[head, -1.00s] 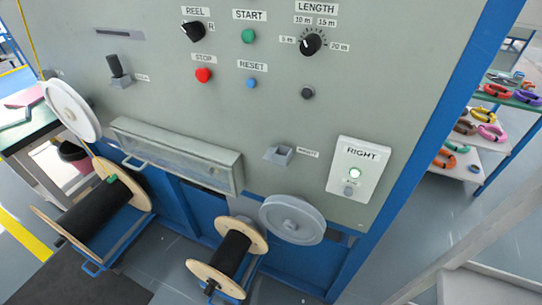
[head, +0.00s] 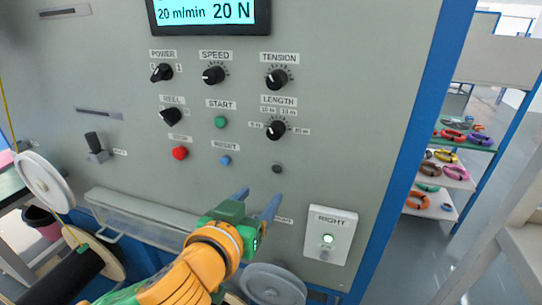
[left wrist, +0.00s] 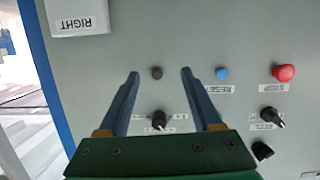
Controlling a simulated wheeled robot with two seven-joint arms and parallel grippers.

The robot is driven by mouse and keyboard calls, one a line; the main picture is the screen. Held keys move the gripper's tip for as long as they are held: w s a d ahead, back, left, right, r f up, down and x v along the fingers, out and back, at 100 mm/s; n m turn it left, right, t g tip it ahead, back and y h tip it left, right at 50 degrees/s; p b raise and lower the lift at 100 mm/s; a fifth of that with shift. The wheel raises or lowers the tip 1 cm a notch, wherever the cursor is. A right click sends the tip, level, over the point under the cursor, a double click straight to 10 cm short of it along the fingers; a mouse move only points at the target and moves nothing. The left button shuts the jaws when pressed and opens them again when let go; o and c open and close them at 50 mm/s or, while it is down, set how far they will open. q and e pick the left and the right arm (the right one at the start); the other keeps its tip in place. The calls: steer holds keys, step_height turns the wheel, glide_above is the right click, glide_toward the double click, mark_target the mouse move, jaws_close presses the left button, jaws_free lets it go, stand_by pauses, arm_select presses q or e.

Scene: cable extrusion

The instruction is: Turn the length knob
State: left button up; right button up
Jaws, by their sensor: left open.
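The length knob (head: 275,130) is a black dial with a white pointer line, under the LENGTH label on the grey panel. My left gripper (head: 258,194) is open and empty in front of the panel, below the knob and the small dark button (head: 277,168). In the left wrist view the picture is upside down. There the length knob (left wrist: 158,119) shows between the two blue-grey fingers (left wrist: 160,75), near the green gripper body, and the dark button (left wrist: 157,73) shows between the fingertips. My right gripper is not in view.
The tension knob (head: 276,78) sits above the length knob. The green start button (head: 220,122), blue reset button (head: 225,160) and red stop button (head: 180,153) are to its left. A white RIGHT box (head: 328,235) juts out at lower right.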

mark_target(273, 135)
arm_select(q)
step_height(273, 135, up, 9)
steer(key=s+t, duration=0.2)
steer(key=t, duration=0.1)
steer(key=shift+h, duration=0.3)
steer(key=p+x, duration=0.1)
steer(key=x, duration=0.1)
steer(key=p+x, duration=0.1)
steer(key=x, duration=0.1)
steer(key=p+x, duration=0.1)
steer(key=x, duration=0.1)
steer(key=shift+w+d+r, duration=0.2)
steer(key=shift+w+r, duration=0.15)
steer(key=shift+w+d+f, duration=0.15)
steer(key=shift+w, duration=0.15)
steer(key=shift+s, duration=0.1)
steer(key=shift+c, duration=0.9)
jaws_close()
